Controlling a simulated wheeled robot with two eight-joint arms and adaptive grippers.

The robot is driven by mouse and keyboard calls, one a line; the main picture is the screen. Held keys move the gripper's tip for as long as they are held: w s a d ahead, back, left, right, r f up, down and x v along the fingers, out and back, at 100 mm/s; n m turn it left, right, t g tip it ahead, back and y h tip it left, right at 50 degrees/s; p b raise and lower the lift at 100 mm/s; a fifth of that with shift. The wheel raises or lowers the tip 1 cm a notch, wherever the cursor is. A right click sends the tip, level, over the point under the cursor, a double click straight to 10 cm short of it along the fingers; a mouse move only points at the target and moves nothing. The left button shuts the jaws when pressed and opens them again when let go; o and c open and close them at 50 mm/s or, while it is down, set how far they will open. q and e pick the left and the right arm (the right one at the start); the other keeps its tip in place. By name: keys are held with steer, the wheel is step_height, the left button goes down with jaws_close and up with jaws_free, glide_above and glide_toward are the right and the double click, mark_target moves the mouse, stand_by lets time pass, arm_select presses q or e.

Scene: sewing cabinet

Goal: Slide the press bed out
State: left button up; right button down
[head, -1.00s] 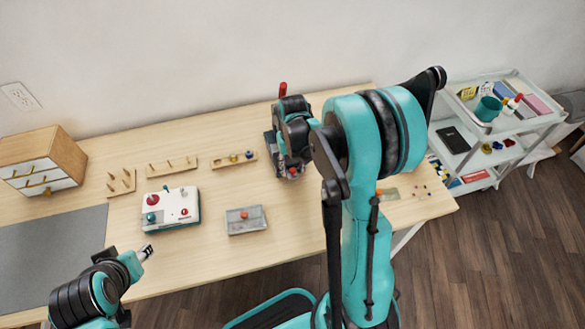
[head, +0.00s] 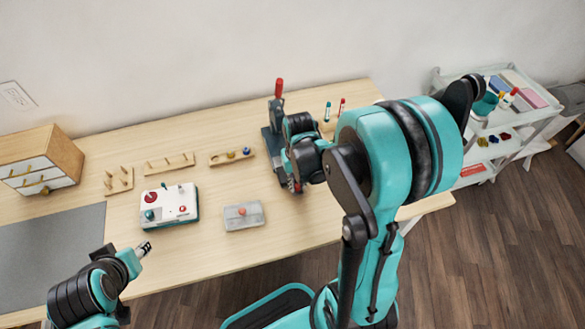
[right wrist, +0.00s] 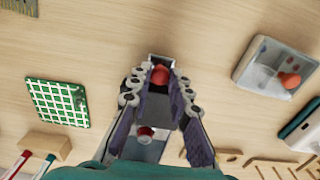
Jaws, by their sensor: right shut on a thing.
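The press (head: 271,150) stands near the back of the table, with a red-tipped lever (head: 279,88) upright. My right gripper (head: 297,178) is at its front, partly hidden by my arm. In the right wrist view my right gripper (right wrist: 160,82) is shut on the press bed (right wrist: 155,108), a grey piece with a red knob (right wrist: 160,74) at its end between the fingertips. How far the bed sticks out of the press is largely hidden in the head view. My left gripper (head: 145,249) is over the table's front left, away from the press; its jaws are too small to judge.
A clear box with a red knob (head: 244,216) and a white control box (head: 169,206) lie left of the press. Wooden peg racks (head: 170,162) and a drawer cabinet (head: 40,160) are farther left. A green gridded plate (right wrist: 57,102) lies beside my right gripper. A cart (head: 505,150) stands at right.

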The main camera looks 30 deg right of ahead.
steer(key=shift+s+a, duration=0.1)
steer(key=shift+s, duration=0.4)
steer(key=c, duration=1.4)
jaws_free()
steer(key=shift+r, duration=0.1)
step_height(320, 180, up, 12)
steer(key=shift+a, duration=0.1)
